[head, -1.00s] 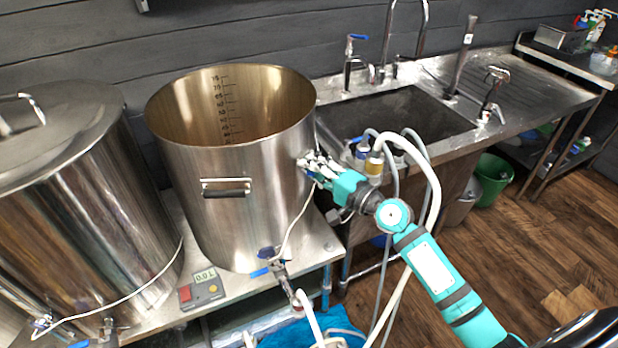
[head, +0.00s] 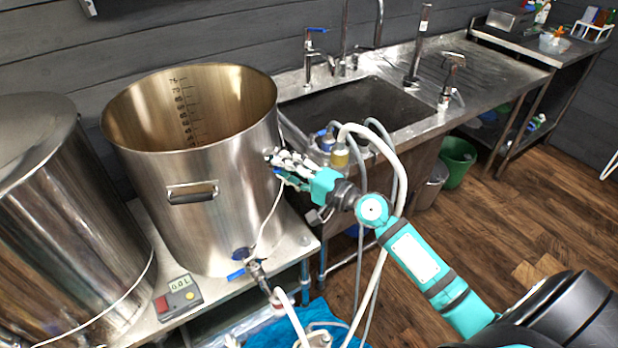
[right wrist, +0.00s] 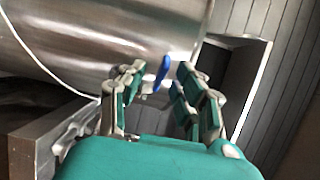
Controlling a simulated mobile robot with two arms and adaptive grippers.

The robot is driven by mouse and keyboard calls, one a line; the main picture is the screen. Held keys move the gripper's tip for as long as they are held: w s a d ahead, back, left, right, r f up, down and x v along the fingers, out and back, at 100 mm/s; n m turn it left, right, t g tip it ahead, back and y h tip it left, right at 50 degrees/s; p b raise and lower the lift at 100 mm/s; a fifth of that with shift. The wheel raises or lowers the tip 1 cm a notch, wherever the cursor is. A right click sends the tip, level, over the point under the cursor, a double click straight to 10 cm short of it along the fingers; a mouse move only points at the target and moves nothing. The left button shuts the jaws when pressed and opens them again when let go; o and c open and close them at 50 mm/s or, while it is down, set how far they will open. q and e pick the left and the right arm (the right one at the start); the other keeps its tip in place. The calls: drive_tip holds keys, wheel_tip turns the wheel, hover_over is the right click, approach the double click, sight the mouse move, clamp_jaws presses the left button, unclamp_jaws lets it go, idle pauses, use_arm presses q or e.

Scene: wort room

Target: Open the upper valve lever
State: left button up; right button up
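The upper valve lever (right wrist: 162,72) is a small blue handle on the side of the steel kettle (head: 190,235). In the right wrist view it sits between the two fingers of my right gripper (right wrist: 158,84), nearer the right finger; I cannot tell whether it touches. Both fingers are apart. In the head view the right gripper (head: 273,160) is at the kettle's right side, and its fingers mostly hide the upper valve. A lower valve with a blue lever (head: 236,274) is near the kettle's base. My left gripper is not in view.
A second steel kettle (head: 60,220) stands at the left. A red and grey meter (head: 178,297) reading 0.0L lies on the bench. The sink (head: 355,110) and white hoses (head: 402,165) are right of the kettle. Wooden floor (head: 500,215) is clear at the right.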

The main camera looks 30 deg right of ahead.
drive_tip(key=v, duration=0.9)
drive_tip(key=shift+s+d, duration=0.2)
drive_tip(key=shift+s, duration=0.15)
